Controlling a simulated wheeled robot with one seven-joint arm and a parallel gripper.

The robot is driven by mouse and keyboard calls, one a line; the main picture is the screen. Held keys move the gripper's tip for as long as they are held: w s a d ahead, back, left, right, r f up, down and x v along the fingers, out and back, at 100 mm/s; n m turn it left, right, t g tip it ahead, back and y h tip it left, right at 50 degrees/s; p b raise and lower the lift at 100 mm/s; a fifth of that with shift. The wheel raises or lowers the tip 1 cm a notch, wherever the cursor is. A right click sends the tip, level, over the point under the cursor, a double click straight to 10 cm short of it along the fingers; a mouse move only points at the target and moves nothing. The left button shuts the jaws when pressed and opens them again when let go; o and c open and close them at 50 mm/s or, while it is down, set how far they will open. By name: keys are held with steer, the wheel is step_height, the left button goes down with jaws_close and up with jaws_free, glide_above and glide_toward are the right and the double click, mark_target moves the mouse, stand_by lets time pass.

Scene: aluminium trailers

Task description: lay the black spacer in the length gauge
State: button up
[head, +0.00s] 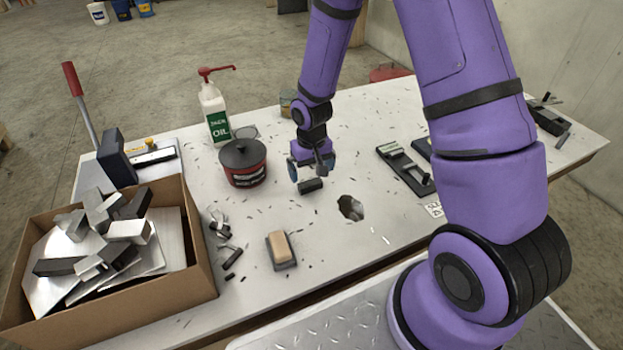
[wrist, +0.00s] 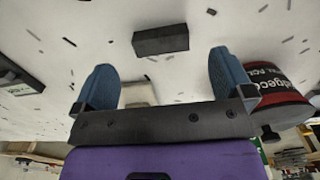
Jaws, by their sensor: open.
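The black spacer (head: 311,185) is a small dark block lying on the white table, just below my gripper (head: 312,168). In the wrist view the spacer (wrist: 161,40) lies just beyond my fingertips, lined up between the two blue fingers. My gripper (wrist: 162,65) is open, with nothing between its fingers. A dark tool with a pale green bar (head: 404,168), which looks like the length gauge, lies to the right on the table. Part of a dark thing (wrist: 15,80) at the left edge of the wrist view may be the same tool.
A red and black tin (head: 243,163) stands left of my gripper, with an oil bottle (head: 213,110) behind it. A ragged dark patch (head: 351,208) lies to the right of the spacer. A cardboard box (head: 110,310) of metal offcuts and a brush-like block (head: 281,250) are nearer.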

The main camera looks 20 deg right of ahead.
steer(key=s+d+r+t, duration=0.1)
steer(key=s+r, duration=0.3)
steer(key=r, duration=0.9)
steer(key=s+d+r+t, duration=0.2)
steer(key=s+r, duration=0.1)
steer(key=r, duration=1)
steer(key=s+r+t, duration=0.1)
steer(key=s+r, duration=0.5)
steer(key=s, duration=0.2)
steer(key=s+d+r+t, duration=0.1)
steer(key=s+r, duration=0.4)
steer(key=s, duration=0.3)
steer(key=shift+s+r, duration=0.35)
steer(key=shift+s, duration=0.3)
steer(key=shift+c, duration=0.8)
steer(key=shift+s, duration=0.15)
steer(key=c, duration=0.6)
steer(key=m+g+y, duration=0.4)
steer(key=m+g, duration=0.1)
steer(key=m, duration=1.3)
glide_above(308, 184)
steer(key=d, duration=0.2)
steer(key=f, duration=3.8)
steer(key=shift+s+d, duration=0.15)
steer(key=shift+s, duration=0.1)
steer(key=shift+c, duration=0.2)
steer(key=shift+w+x, duration=0.15)
steer(key=shift+x, duration=1.25)
steer(key=shift+w+x, duration=0.15)
steer(key=shift+x, duration=1.3)
